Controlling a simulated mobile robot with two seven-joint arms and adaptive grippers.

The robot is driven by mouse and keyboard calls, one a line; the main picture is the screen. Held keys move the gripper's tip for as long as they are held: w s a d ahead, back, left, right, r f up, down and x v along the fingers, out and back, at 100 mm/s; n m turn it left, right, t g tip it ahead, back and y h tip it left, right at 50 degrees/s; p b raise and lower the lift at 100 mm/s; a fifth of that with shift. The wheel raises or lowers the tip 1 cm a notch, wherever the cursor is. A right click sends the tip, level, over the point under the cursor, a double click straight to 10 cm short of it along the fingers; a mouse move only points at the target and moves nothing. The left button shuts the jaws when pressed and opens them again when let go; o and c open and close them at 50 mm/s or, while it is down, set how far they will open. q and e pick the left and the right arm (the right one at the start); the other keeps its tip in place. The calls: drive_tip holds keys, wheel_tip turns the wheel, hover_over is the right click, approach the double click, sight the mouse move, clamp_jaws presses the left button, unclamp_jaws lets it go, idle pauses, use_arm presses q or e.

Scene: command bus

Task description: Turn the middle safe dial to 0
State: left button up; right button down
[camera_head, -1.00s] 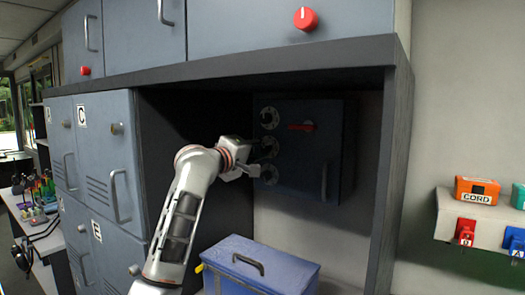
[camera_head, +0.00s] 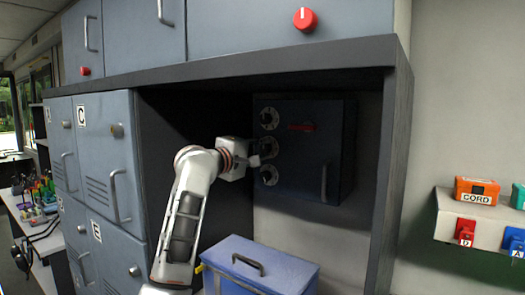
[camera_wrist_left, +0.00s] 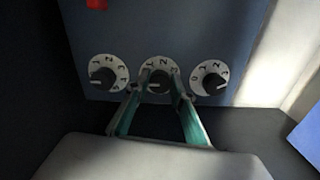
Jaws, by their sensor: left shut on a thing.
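The dark blue safe (camera_head: 305,155) hangs inside the open compartment. Its left side carries three dials in a column: top dial (camera_head: 268,118), middle safe dial (camera_head: 269,147) and bottom dial (camera_head: 269,175). In the left wrist view they stand in a row, with the middle dial (camera_wrist_left: 159,77) between the other two. My left gripper (camera_head: 259,158) is at the middle dial, and in its wrist view its teal fingers (camera_wrist_left: 160,92) are shut on that dial's black knob. The fingers partly cover the dial's numbers, so its exact setting is hard to read. My right gripper is out of view.
A blue box (camera_head: 270,270) with a dark handle stands below the safe. The compartment's side wall (camera_head: 391,190) is to the right. Lockers (camera_head: 105,160) stand left of my arm. A wall shelf (camera_head: 485,212) with an orange box is at the far right.

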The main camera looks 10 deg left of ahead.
use_arm(q)
drive_tip(key=o, duration=1.1)
drive_tip(key=v, duration=1.2)
